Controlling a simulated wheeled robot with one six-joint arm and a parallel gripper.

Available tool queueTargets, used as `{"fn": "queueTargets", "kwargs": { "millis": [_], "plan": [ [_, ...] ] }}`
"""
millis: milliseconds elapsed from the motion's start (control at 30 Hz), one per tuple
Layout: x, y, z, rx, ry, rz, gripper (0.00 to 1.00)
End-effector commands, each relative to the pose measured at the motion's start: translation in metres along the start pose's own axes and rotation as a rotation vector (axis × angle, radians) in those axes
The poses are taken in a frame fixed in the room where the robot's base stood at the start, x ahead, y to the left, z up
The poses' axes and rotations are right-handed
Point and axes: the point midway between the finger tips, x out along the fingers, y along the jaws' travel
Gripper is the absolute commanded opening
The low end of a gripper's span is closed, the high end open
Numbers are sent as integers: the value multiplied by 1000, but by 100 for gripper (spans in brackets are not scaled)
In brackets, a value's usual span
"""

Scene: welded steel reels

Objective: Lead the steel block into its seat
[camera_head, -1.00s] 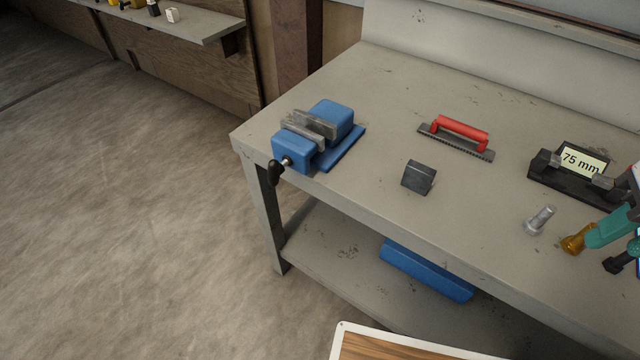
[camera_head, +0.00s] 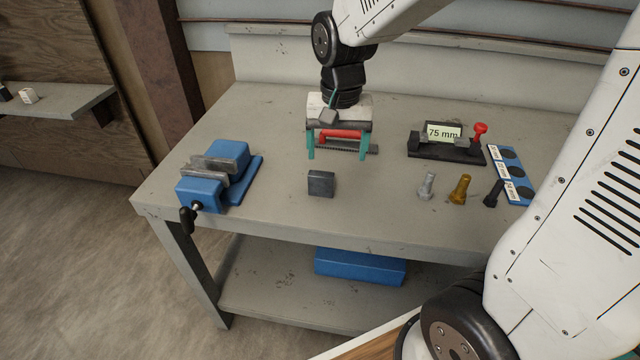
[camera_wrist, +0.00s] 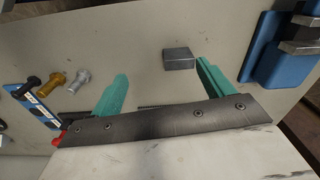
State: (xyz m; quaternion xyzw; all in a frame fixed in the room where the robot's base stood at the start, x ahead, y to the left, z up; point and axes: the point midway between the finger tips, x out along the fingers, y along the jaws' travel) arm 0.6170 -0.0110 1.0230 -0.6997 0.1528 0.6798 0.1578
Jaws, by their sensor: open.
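The dark steel block (camera_head: 321,184) stands alone near the middle front of the bench. It also shows in the wrist view (camera_wrist: 179,58), just beyond the fingertips and nearer the right one. My gripper (camera_head: 337,156) points down with its two teal fingers apart and nothing between them. It hangs behind the block, in front of the red-handled tool; it shows in the wrist view too (camera_wrist: 162,72). A blue vise (camera_head: 240,155) with grey jaws sits at the bench's left end, its jaws apart by a narrow gap. Its jaws and blue base show at the wrist view's upper right (camera_wrist: 272,60).
The red-handled tool (camera_head: 345,134) lies behind the fingers, partly hidden. A black holder (camera_head: 430,154) marked 75 mm stands right, with a silver bolt (camera_head: 427,186), brass bolt (camera_head: 460,190), black bolt (camera_head: 494,193) and blue board (camera_head: 526,188) nearby. Bench between block and vise is clear.

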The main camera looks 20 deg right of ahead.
Motion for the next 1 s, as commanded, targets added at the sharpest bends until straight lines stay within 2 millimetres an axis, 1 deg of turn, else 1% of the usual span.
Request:
{"fn": "queueTargets", "kwargs": {
  "millis": [33, 100, 200, 300, 400, 667, 800, 900, 1000],
  "plan": [
    [16, -8, -11, 30, -13, 7, 80],
    [32, -18, -23, 70, -19, 10, 80],
    [50, -27, -35, 111, -24, 14, 80],
    [60, -32, -42, 136, -26, 15, 80],
    [70, -34, -44, 147, -27, 16, 80],
    [99, -32, -42, 147, -27, 17, 80],
    [121, -31, -40, 147, -28, 17, 80],
    [134, -31, -40, 147, -27, 17, 80],
    [141, -31, -40, 146, -27, 16, 80]
  ]
}}
